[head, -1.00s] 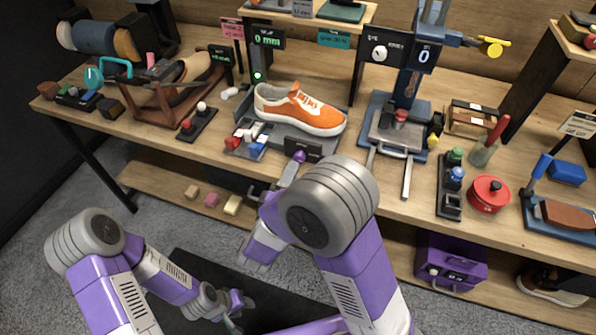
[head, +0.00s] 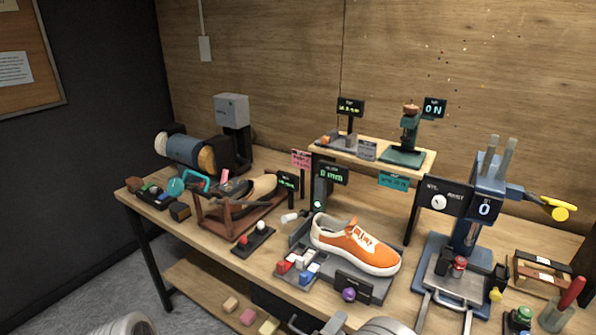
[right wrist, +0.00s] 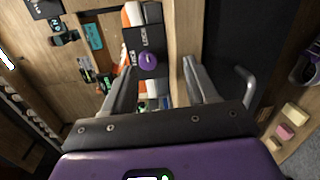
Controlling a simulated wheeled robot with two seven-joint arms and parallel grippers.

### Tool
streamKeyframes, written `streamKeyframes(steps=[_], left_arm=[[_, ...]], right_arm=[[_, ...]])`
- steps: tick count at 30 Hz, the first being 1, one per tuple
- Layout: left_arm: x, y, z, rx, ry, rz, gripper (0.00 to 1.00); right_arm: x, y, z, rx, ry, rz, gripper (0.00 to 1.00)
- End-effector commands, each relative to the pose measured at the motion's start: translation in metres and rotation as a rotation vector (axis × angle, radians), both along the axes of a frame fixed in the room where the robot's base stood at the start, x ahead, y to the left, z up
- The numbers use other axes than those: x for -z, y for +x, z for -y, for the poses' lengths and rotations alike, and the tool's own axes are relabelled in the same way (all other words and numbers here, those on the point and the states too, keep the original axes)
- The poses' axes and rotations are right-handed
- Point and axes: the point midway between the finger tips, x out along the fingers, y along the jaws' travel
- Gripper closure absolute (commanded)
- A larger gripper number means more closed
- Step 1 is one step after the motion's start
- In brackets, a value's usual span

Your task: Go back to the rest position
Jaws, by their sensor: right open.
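My right gripper (right wrist: 158,68) is open and empty in the right wrist view, its two grey fingers apart in front of the bench edge. A purple knob (right wrist: 147,61) on a black panel shows beyond and between the fingers. In the head view only a grey part of my right gripper (head: 332,323) shows at the bottom edge, below the panel with the purple knob (head: 348,294). The orange and white sneaker (head: 355,245) rests on its grey stand, apart from the gripper. My left gripper is out of view.
The wooden workbench (head: 222,262) is crowded. A press (head: 470,225) with handles stands at the right, a brown cradle (head: 240,208) and roller machine (head: 190,150) at the left. A drawer handle (right wrist: 243,88) sits right of the fingers. Coloured blocks (right wrist: 285,131) lie on the lower shelf.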

Motion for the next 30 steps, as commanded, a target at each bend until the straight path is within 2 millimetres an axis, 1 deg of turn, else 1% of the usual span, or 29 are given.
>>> streamKeyframes(steps=[1,2,5,7,8,9,10,11,12,14,15,17,18,20,21,23,24,25,27,30], left_arm=[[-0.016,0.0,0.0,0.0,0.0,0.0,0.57],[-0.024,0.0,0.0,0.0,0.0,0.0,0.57],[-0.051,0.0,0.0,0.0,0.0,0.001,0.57],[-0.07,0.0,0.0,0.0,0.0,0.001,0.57],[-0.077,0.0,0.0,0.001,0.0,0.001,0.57],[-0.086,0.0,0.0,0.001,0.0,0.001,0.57],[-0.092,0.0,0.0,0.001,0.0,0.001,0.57],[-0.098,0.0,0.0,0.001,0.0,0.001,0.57],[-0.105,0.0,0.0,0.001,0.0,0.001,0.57],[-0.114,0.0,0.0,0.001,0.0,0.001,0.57],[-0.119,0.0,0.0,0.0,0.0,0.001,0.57],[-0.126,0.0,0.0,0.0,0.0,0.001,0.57],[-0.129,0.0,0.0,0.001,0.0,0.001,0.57],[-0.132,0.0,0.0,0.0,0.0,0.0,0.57],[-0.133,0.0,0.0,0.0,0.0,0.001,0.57],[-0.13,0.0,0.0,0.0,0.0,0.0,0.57],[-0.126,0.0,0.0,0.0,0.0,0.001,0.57],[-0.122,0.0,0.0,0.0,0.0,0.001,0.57],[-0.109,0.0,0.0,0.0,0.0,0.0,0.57],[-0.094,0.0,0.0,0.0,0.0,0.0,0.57]], right_arm=[[0.0,-0.006,0.007,0.031,-0.008,-0.092,0.42],[0.006,-0.012,0.011,0.051,-0.013,-0.164,0.42],[0.029,-0.042,0.026,0.128,-0.005,-0.461,0.42],[0.048,-0.072,0.033,0.175,0.037,-0.69,0.42],[0.056,-0.087,0.035,0.191,0.065,-0.786,0.42],[0.067,-0.107,0.035,0.21,0.114,-0.909,0.42],[0.074,-0.122,0.033,0.222,0.159,-0.996,0.42],[0.081,-0.138,0.031,0.233,0.213,-1.079,0.42],[0.089,-0.158,0.025,0.245,0.295,-1.181,0.42],[0.099,-0.185,0.012,0.259,0.44,-1.305,0.42],[0.105,-0.2,0.002,0.268,0.547,-1.367,0.42],[0.111,-0.216,-0.016,0.28,0.719,-1.426,0.42],[0.115,-0.223,-0.028,0.292,0.84,-1.441,0.42],[0.12,-0.227,-0.044,0.317,1.023,-1.429,0.42],[0.125,-0.224,-0.052,0.339,1.142,-1.395,0.42],[0.136,-0.216,-0.059,0.394,1.315,-1.311,0.42],[0.146,-0.208,-0.059,0.445,1.42,-1.233,0.42],[0.155,-0.202,-0.057,0.49,1.489,-1.17,0.42],[0.177,-0.19,-0.046,0.599,1.614,-1.023,0.42],[0.203,-0.179,-0.028,0.747,1.729,-0.843,0.42]])
